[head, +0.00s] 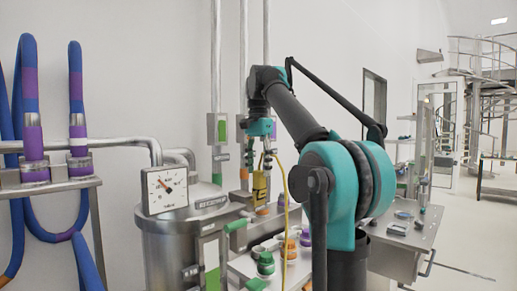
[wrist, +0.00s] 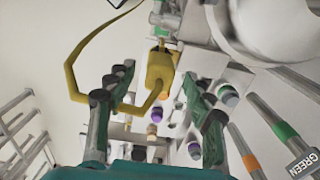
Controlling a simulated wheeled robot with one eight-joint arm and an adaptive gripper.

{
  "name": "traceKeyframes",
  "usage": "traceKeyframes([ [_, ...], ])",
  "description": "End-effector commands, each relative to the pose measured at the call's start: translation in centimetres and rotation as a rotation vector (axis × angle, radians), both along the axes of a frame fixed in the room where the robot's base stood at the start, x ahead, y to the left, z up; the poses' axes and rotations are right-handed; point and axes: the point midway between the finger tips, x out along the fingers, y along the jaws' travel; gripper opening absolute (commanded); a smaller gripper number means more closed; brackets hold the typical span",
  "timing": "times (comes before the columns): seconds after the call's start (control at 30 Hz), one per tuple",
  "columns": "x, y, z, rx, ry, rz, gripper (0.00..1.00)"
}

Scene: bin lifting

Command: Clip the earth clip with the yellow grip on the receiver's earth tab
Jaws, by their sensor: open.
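The earth clip's yellow grip (head: 260,181) stands just below my gripper (head: 259,160) in the head view. In the wrist view the yellow grip (wrist: 160,66) lies between my two open fingers (wrist: 158,82), with visible space on both sides. Its yellow cable (wrist: 75,62) loops away to the left and up, and hangs down at the right in the head view (head: 285,200). The receiver seems to be the steel vessel (head: 165,250) with a dial gauge; a rounded metal body also shows in the wrist view (wrist: 285,28). I cannot make out the earth tab.
A bench (head: 240,266) with several coloured caps stands right of the vessel. Upright pipes (head: 216,60) rise behind the gripper. Blue and purple hoses (head: 31,90) hang at the left. A steel trolley (head: 420,232) stands at the right, with open floor beyond it.

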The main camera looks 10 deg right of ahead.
Motion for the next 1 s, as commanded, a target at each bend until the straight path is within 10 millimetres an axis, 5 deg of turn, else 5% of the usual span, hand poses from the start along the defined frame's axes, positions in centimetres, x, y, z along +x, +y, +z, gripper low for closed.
traceKeyframes([
  [0.43, 0.1, 0.0, 6.7, 0.0, 0.0, 0.0, 0.53],
  [1.0, 0.0, 0.0, 8.0, 0.0, 0.0, 0.0, 0.53],
])
